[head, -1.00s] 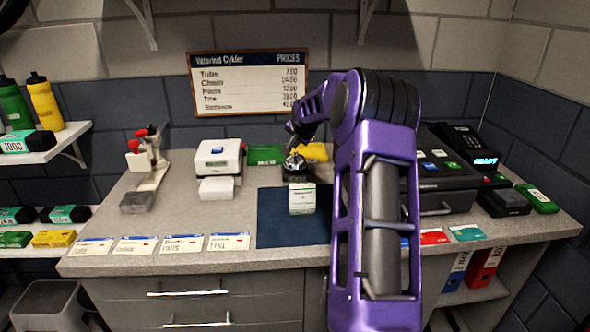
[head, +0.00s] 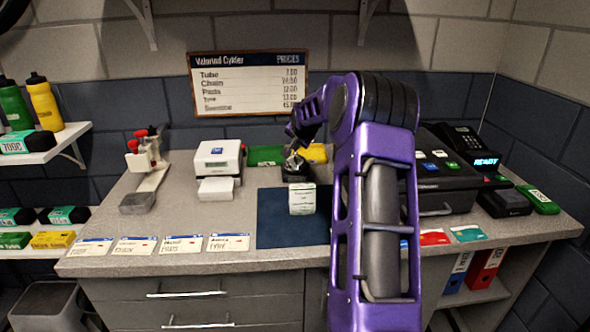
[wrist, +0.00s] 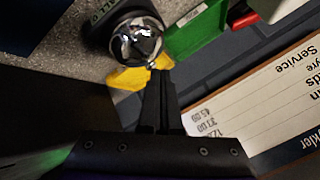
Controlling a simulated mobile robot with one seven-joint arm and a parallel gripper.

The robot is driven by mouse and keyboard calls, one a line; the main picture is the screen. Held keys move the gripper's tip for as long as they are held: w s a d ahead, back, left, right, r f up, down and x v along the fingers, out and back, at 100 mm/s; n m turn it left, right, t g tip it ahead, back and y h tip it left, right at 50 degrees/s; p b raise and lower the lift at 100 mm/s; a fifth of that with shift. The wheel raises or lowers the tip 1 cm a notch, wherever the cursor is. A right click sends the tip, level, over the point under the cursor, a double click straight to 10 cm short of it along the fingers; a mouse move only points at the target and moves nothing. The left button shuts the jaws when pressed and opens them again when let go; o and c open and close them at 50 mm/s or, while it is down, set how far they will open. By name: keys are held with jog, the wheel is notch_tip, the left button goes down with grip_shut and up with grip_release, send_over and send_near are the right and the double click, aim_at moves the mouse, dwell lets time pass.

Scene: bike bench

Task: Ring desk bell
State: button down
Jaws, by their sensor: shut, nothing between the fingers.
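The desk bell has a shiny silver dome (wrist: 133,42) on a black base (wrist: 104,14). In the head view the bell (head: 296,172) stands on the counter behind the dark blue mat, its dome partly hidden by my gripper. My gripper (wrist: 158,66) is shut and empty. Its fingertips are at the edge of the dome in the wrist view; I cannot tell whether they touch it. In the head view my gripper (head: 298,148) is just above the bell.
A white device (head: 218,158) stands to the left, and a black register (head: 440,175) to the right. Green (head: 266,155) and yellow (head: 316,152) packs lie behind the bell.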

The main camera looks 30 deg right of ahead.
jog(key=shift+r+p, duration=0.55)
jog(key=shift+r, duration=0.35)
jog(key=shift+r, duration=0.1)
notch_tip(320, 180, up, 6)
jog(key=p, duration=0.3)
jog(key=shift+p, duration=0.3)
dwell(0.5)
